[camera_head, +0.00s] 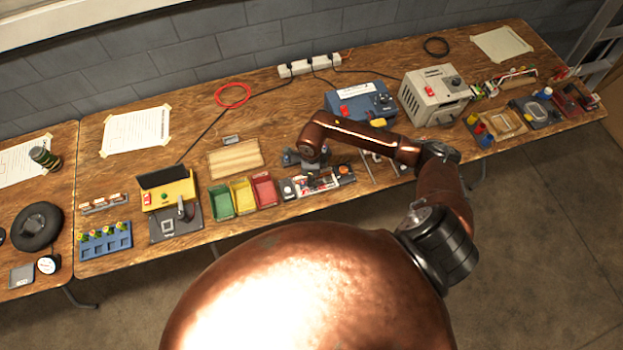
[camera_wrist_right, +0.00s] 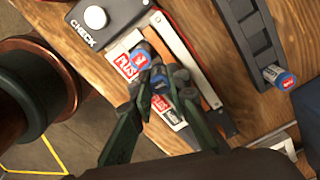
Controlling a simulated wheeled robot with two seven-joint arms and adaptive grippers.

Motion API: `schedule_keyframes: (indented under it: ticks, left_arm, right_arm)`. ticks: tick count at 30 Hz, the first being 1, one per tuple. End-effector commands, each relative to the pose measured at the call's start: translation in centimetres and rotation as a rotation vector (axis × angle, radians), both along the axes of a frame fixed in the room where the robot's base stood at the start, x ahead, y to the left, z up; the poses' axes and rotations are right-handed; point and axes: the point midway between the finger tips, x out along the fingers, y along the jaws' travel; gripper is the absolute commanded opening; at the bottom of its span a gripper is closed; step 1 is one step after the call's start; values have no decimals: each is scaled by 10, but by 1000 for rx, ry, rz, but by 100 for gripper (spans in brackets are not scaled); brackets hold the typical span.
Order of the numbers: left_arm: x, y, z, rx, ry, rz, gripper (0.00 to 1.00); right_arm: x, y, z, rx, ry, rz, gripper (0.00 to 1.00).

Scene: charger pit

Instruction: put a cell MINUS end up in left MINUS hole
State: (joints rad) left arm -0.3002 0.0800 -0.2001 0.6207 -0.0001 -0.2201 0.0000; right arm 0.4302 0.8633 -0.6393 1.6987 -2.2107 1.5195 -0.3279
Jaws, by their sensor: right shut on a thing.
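The charger (camera_head: 318,183) sits near the front edge of the table; in the right wrist view its pale top (camera_wrist_right: 127,43) carries red labels. One label (camera_wrist_right: 124,66) seems to read PLUS; the lower one is partly covered. My right gripper (camera_wrist_right: 157,82) is over the charger, shut on a cell (camera_wrist_right: 159,77) between its fingertips. A blue end with a red mark (camera_wrist_right: 139,59) shows beside the fingertips; I cannot tell whether it belongs to the held cell or another. Whether the held cell is inside a hole is hidden. My left gripper is not in view.
A dark CHECK box with a white button (camera_wrist_right: 95,17) adjoins the charger. A dark rack (camera_wrist_right: 250,35) lies to its right, with a blue-ended cell (camera_wrist_right: 279,76) at its near end. Green, yellow and red bins (camera_head: 264,189) stand left of the charger in the head view.

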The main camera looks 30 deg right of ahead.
Motion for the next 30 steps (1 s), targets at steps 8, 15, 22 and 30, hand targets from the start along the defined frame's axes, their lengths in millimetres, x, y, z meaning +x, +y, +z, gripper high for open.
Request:
schedule_keyframes:
  ticks: [8, 15, 22, 30]
  left_arm:
    - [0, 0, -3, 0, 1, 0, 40]
    - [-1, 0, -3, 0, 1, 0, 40]
    - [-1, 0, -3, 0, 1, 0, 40]
    - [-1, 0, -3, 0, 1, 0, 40]
  right_arm:
    - [0, 0, -3, -1, -1, 0, 0]
    - [0, 0, -3, -1, -1, 0, 20]
    - [0, 0, -3, -1, -1, 0, 36]
    - [0, 0, -3, -1, 1, 0, 36]
